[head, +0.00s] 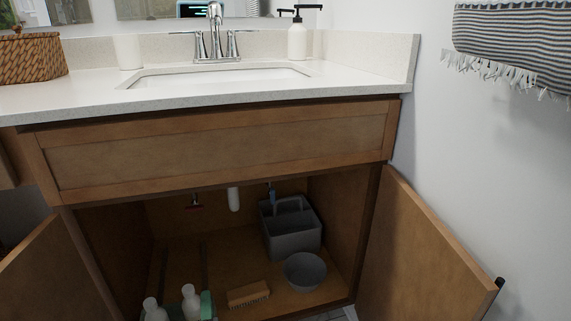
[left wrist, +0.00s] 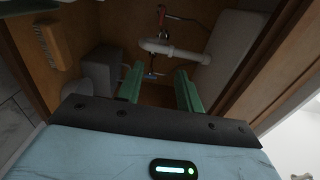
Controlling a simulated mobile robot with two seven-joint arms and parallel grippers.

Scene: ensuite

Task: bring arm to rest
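My left gripper (left wrist: 158,88) shows in the left wrist view with its two green fingers apart and nothing visible between them. It points into the open cabinet under the sink. In the head view only small green parts show at the bottom edge, beside white bottles (head: 190,300); I cannot tell clearly whether they are its fingers. My right gripper is in neither view.
The cabinet's right door (head: 425,250) and left door (head: 55,270) stand open. Inside are a grey caddy (head: 290,235), a grey bowl (head: 304,272), a brush (head: 248,294) and a drain pipe (left wrist: 175,50). The countertop (head: 210,97) overhangs the cabinet.

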